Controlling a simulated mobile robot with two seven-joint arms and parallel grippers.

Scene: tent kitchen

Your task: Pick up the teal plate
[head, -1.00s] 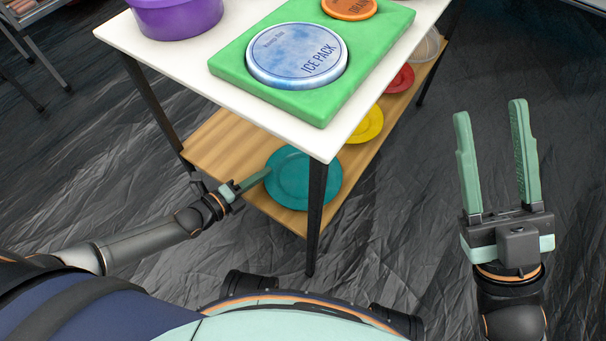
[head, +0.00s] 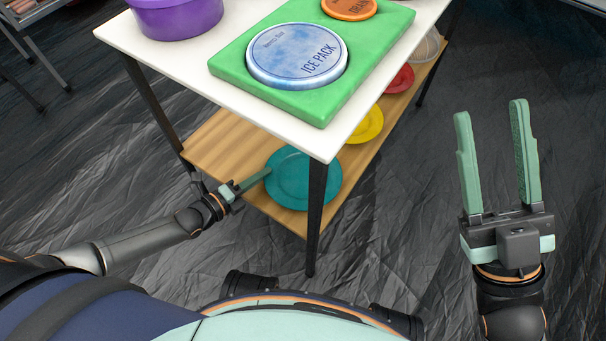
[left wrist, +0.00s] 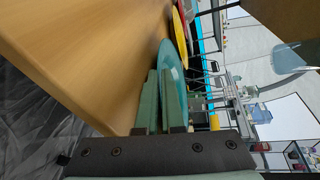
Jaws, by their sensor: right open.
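The teal plate (head: 304,180) lies on the wooden lower shelf of the table, near its front corner. A table leg crosses in front of part of it. My left gripper (head: 254,180) is at the plate's left rim. In the left wrist view, its two fingers (left wrist: 159,100) stand close together with the rim of the teal plate (left wrist: 169,62) between them, so it looks shut on the rim. The plate still appears to be at shelf level. My right gripper (head: 493,158) is open and empty, to the right of the table.
The white tabletop (head: 180,62) hangs over the shelf (head: 225,140), with a black leg (head: 316,215) close to the plate. A yellow plate (head: 366,126) and a red plate (head: 401,80) lie further back. The tabletop holds a green board (head: 320,108) and a purple container (head: 178,18).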

